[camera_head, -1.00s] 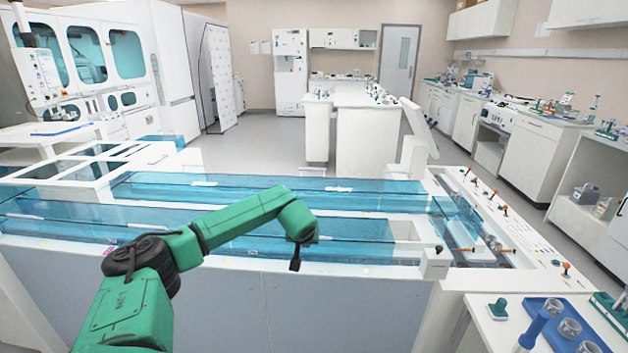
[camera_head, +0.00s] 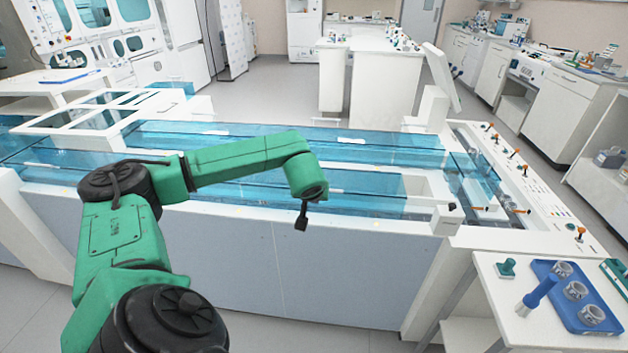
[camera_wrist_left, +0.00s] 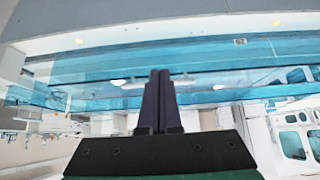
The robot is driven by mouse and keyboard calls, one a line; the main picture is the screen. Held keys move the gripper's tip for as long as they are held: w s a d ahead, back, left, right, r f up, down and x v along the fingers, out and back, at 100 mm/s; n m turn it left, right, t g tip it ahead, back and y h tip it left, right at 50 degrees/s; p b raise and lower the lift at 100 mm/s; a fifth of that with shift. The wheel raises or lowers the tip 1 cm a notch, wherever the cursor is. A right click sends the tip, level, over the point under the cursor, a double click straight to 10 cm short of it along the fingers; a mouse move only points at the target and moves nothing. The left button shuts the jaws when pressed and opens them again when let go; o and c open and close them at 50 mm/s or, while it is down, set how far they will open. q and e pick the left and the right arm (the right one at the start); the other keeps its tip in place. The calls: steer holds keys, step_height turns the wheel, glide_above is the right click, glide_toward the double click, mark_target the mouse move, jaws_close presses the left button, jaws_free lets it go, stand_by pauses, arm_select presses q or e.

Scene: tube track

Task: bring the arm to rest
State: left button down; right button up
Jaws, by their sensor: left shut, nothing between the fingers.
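My left arm (camera_head: 235,162) is green with black joints and comes in from the left in the head view. It is bent in front of the long tank, and its forearm reaches to the right over the tank's near edge. My left gripper (camera_head: 301,216) hangs down from the forearm's end, dark and small, in front of the tank's near white rim. In the left wrist view the two dark fingers (camera_wrist_left: 157,90) are pressed together with nothing between them. My right gripper shows in neither view.
The long white tank (camera_head: 350,225) with blue clear covers (camera_head: 250,135) spans the middle. A small side table (camera_head: 497,305) at the lower right carries a blue tray (camera_head: 566,290) with several round metal parts and a blue-handled tool (camera_head: 537,296). Open floor (camera_head: 275,88) lies behind the tank.

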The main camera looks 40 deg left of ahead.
arm_select(q)
steer(key=s+d, duration=0.2)
steer(key=shift+s+f, duration=0.2)
steer(key=shift+s, duration=0.1)
